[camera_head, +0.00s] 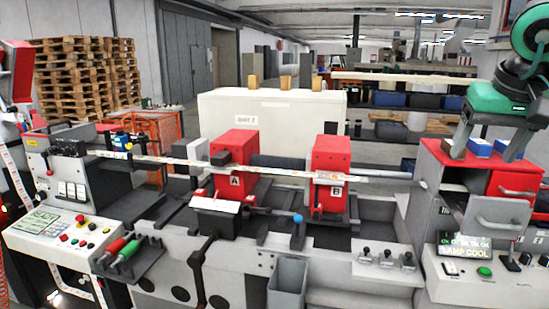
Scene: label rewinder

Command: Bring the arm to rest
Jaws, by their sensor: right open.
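My right gripper (483,156) is at the upper right, over the top of the red cabinet (432,158). Its two grey fingers point down and stand apart, open, with the green wrist above them. A blue block (479,147) shows between the fingers, and no finger is seen closed on it. Whether the fingertips touch the cabinet top is hard to tell. A second blue block (503,149) is partly hidden behind the right finger. My left gripper is not in view.
The label rewinder has red blocks A (236,150) and B (331,160) with a label web (270,170) across it. A control panel (60,226) and red and green handled tools (122,250) are at left. A grey bin (288,285) stands in front.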

